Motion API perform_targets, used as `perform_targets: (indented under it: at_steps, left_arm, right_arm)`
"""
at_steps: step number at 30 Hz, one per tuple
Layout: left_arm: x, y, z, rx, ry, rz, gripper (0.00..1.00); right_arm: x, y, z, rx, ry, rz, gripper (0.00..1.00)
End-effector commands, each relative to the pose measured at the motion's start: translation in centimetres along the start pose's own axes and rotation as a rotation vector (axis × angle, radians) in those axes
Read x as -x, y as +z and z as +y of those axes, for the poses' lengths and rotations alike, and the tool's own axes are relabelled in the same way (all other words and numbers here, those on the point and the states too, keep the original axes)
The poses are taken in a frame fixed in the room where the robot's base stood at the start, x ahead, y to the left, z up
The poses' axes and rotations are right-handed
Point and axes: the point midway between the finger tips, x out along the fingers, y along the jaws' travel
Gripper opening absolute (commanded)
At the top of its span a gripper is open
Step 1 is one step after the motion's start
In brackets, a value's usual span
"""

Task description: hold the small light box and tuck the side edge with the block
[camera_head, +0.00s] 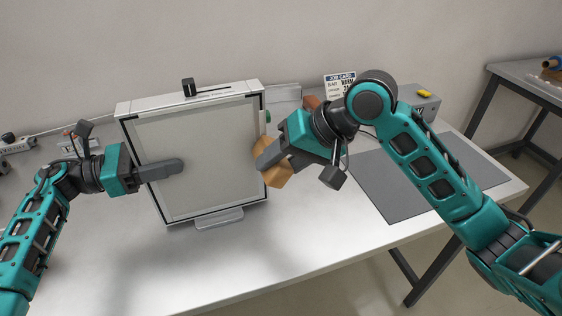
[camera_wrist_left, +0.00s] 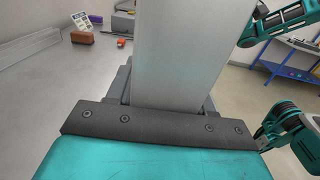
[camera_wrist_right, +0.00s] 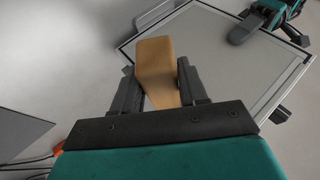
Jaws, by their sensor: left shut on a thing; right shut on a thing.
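The small light box (camera_head: 205,130) stands upright on the bench, its pale panel set in a dark-edged frame. My left gripper (camera_head: 178,165) is shut on its left side, one finger lying across the front panel. In the left wrist view the box's side (camera_wrist_left: 190,50) rises between the fingers. My right gripper (camera_head: 268,160) is shut on a tan block (camera_head: 276,180) at the box's right side edge. The right wrist view shows the block (camera_wrist_right: 155,65) between the fingers, overlapping the frame. Whether it touches the edge cannot be told.
The light box has a grey foot (camera_head: 219,218) in front. A grey mat (camera_head: 390,180) lies on the right of the bench. A job card (camera_head: 340,83) and a reddish-brown block (camera_wrist_left: 86,37) stand behind. The front of the bench is clear.

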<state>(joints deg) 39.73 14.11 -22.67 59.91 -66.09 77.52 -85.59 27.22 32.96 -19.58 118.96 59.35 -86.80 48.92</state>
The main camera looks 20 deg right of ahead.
Motion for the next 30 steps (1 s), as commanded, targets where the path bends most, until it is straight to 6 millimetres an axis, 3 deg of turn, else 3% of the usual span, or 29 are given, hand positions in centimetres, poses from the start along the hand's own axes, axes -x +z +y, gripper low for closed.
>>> perform_targets:
  at_steps: [19, 30]
  left_arm:
    - [-0.17, 0.07, -0.23, -0.001, -0.011, -0.002, 0.14]
    - [-0.26, 0.07, -0.28, -0.001, -0.013, -0.002, 0.14]
  right_arm:
    - [-0.34, -1.11, 0.03, -0.001, 0.000, 0.007, 0.18]
    - [-0.23, -0.74, 0.01, -0.001, -0.001, 0.006, 0.18]
